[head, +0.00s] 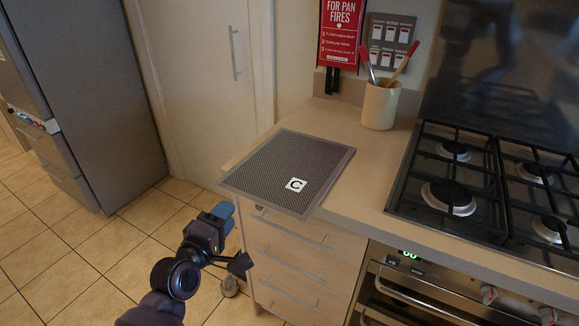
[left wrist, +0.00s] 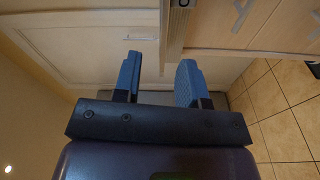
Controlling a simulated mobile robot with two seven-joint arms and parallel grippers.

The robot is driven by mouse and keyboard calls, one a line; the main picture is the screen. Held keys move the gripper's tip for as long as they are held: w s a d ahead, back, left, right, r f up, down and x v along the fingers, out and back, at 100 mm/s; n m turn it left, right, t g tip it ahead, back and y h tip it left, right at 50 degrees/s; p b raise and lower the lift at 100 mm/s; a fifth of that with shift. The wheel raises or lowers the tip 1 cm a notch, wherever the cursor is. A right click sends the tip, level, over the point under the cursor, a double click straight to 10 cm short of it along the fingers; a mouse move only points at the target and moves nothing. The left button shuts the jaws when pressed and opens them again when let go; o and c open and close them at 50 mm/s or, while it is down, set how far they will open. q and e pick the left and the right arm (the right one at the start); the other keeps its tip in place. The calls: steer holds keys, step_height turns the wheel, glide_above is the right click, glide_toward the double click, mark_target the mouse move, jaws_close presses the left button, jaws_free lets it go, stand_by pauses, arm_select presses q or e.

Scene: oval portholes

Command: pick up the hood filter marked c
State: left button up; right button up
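The hood filter marked C (head: 275,165) is a flat grey mesh panel with a metal frame and a white "C" label near its front corner. It lies flat on the counter, and its front edge sticks out past the counter's edge. My left gripper (head: 226,212) is below and left of the filter's near left side, apart from it. In the left wrist view its two blue fingers (left wrist: 158,75) are spread with nothing between them. A grey strip with part of a dark mark, probably the filter (left wrist: 180,20), shows at the top there. My right gripper is out of view.
The counter (head: 350,197) carries a cream utensil pot (head: 380,106) behind the filter and a gas hob (head: 480,185) to the right. Drawers (head: 300,262) stand below the filter. A grey fridge (head: 85,85) is at left. Tiled floor (head: 100,250) is open between.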

mark_target(251, 189)
arm_select(q)
steer(key=shift+n, duration=0.9)
steer(key=x, duration=0.4)
steer(key=shift+w+d+f+b, duration=0.1)
steer(key=shift+w+d+b, duration=0.05)
steer(key=shift+w+b, duration=0.2)
steer(key=x, duration=0.4)
steer(key=shift+w+d+f+b, duration=0.2)
steer(key=shift+d+f+b, duration=0.1)
steer(key=shift+d+b, duration=0.15)
steer(key=shift+w+d, duration=0.2)
steer(key=shift+w, duration=0.35)
steer(key=shift+r, duration=0.1)
steer(key=c, duration=0.7)
jaws_close()
